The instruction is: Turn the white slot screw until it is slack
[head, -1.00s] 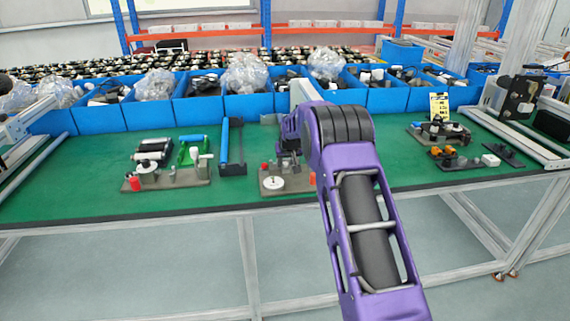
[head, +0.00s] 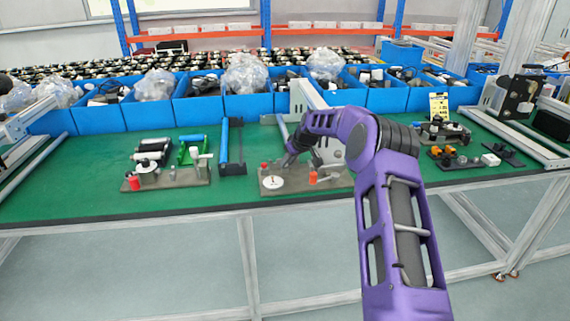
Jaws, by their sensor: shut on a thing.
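A round white disc (head: 273,183) with a small dark mark lies flat at the front left of the middle grey fixture (head: 325,186). It looks like the white slot screw, but its slot is too small to make out clearly. My gripper (head: 289,161) is low over the same fixture, just behind and to the right of the disc, tilted down to the left. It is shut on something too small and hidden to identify. I cannot tell whether it touches the disc. A thin grey rod (head: 283,130) shows just behind the gripper; I cannot tell whether it is held.
A red cylinder (head: 312,178) stands on the middle fixture. A similar fixture (head: 187,178) is to the left, beside a blue-and-black part (head: 232,146). More parts (head: 462,160) stand to the right. Blue bins (head: 197,109) line the back. Green tabletop (head: 70,187) is clear at left.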

